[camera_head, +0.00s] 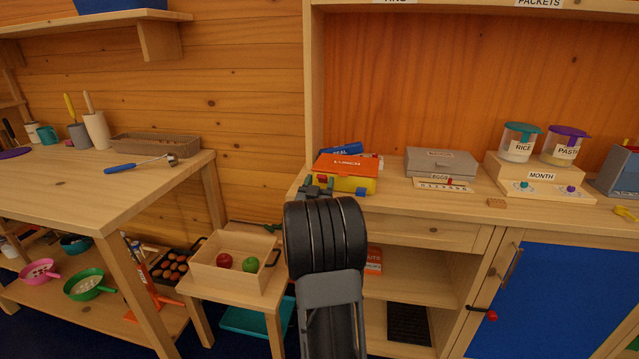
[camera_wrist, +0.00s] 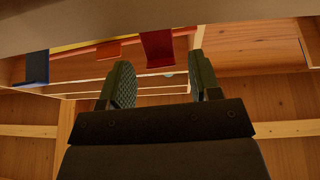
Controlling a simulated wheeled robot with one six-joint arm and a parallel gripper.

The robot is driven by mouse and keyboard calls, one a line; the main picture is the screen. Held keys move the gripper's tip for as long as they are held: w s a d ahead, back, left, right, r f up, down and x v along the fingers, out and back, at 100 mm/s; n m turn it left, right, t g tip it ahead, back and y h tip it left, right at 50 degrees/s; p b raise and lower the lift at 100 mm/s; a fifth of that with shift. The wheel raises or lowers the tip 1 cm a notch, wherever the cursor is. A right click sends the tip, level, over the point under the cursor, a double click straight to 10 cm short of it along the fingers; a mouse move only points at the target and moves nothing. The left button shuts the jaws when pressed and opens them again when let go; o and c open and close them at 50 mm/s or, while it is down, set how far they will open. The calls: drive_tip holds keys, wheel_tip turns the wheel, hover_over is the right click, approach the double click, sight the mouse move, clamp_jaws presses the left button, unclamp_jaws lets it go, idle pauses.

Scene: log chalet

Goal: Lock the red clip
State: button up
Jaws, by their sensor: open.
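A box with an orange lid (camera_head: 346,165) and yellow body (camera_head: 350,184) sits on the counter, left of centre in the head view. The red clip (camera_wrist: 157,50) shows in the wrist view as a flap standing out from the box edge; a bit of it shows in the head view (camera_head: 322,178). An orange clip (camera_wrist: 107,50) and a blue clip (camera_wrist: 32,68) are to its left in the wrist view. My gripper (camera_head: 318,186) is open at the box's front left corner. In the wrist view its fingers (camera_wrist: 160,66) flank the red clip, with gaps showing. Its latching cannot be judged.
A grey box (camera_head: 441,161) stands to the right, with the rice jar (camera_head: 519,144) and pasta jar (camera_head: 564,147) beyond. A wooden crate (camera_head: 214,278) with two fruits stands lower left. The front counter between is clear.

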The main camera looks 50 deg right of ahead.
drive_tip(key=shift+d, duration=0.1)
drive_tip(key=c, duration=0.9)
drive_tip(key=shift+r+y+p, duration=0.3)
drive_tip(key=shift+r+p, duration=0.15)
drive_tip(key=shift+p, duration=0.2)
drive_tip(key=shift+c, duration=0.2)
drive_tip(key=y+p, duration=0.1)
drive_tip(key=p, duration=0.1)
drive_tip(key=r+g+y+p, duration=0.1)
drive_tip(key=p, duration=0.1)
drive_tip(key=shift+w+d+r+g, duration=0.1)
drive_tip(key=shift+w+d+g, duration=0.2)
drive_tip(key=shift+d, duration=0.1)
drive_tip(key=p, duration=0.1)
drive_tip(key=y+p, duration=0.1)
drive_tip(key=p, duration=0.1)
drive_tip(key=shift+w+d+r+g+y, duration=0.1)
drive_tip(key=shift+d+g+y, duration=0.15)
drive_tip(key=shift+g+y, duration=0.05)
drive_tip(key=shift+d+y+p, duration=0.1)
drive_tip(key=shift+y+p, duration=0.2)
drive_tip(key=shift+p, duration=0.3)
drive_tip(key=shift+g, duration=0.3)
drive_tip(key=shift+f, duration=0.2)
